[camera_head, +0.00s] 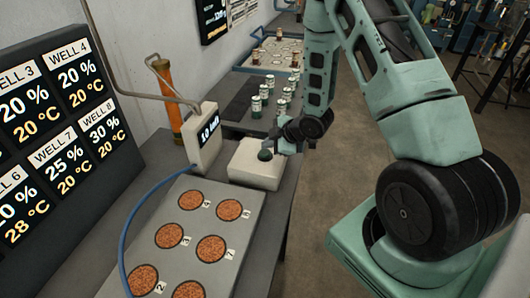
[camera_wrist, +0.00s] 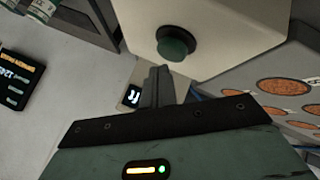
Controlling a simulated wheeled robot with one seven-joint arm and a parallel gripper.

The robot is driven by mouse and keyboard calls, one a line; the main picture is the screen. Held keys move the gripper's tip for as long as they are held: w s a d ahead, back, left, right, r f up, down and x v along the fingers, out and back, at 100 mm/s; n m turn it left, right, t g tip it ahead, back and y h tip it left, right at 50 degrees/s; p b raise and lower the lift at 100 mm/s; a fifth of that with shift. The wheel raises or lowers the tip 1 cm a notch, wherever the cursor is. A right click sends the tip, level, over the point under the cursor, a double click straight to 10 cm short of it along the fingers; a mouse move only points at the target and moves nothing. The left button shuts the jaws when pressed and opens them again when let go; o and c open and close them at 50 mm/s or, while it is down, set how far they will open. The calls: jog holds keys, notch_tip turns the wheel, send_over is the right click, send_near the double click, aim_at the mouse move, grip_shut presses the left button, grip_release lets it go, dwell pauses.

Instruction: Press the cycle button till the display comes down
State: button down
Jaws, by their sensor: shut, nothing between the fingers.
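A cream button box (camera_head: 256,164) stands on the grey bench, with a round dark green button (camera_head: 265,154) on its face. In the wrist view the green button (camera_wrist: 175,43) sits on the box (camera_wrist: 225,25), just beyond my fingertips. My gripper (camera_head: 290,146) is at the right side of the box, close to the button. In the wrist view its fingers (camera_wrist: 160,72) are together and empty; whether they touch the button I cannot tell. A small cream display unit (camera_head: 203,138) with a lit screen stands left of the box; its reading is too small to be sure of.
A plate with several numbered round wells (camera_head: 165,262) lies in front of the box. A large well display board (camera_head: 55,120) stands at left. A blue cable (camera_head: 140,215) runs along the plate. Several small bottles (camera_head: 266,92) and an orange cylinder (camera_head: 168,98) stand behind.

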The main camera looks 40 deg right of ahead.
aim_at(268, 153)
jog(key=shift+f, duration=0.35)
jog(key=shift+f+b, duration=0.55)
jog(key=shift+b, duration=0.3)
dwell(0.4)
dwell(0.3)
jog(key=shift+r+p, duration=0.75)
jog(key=shift+r, duration=0.3)
jog(key=shift+r+p, duration=1.8)
jog(key=shift+r, duration=0.75)
jog(key=shift+f, duration=0.1)
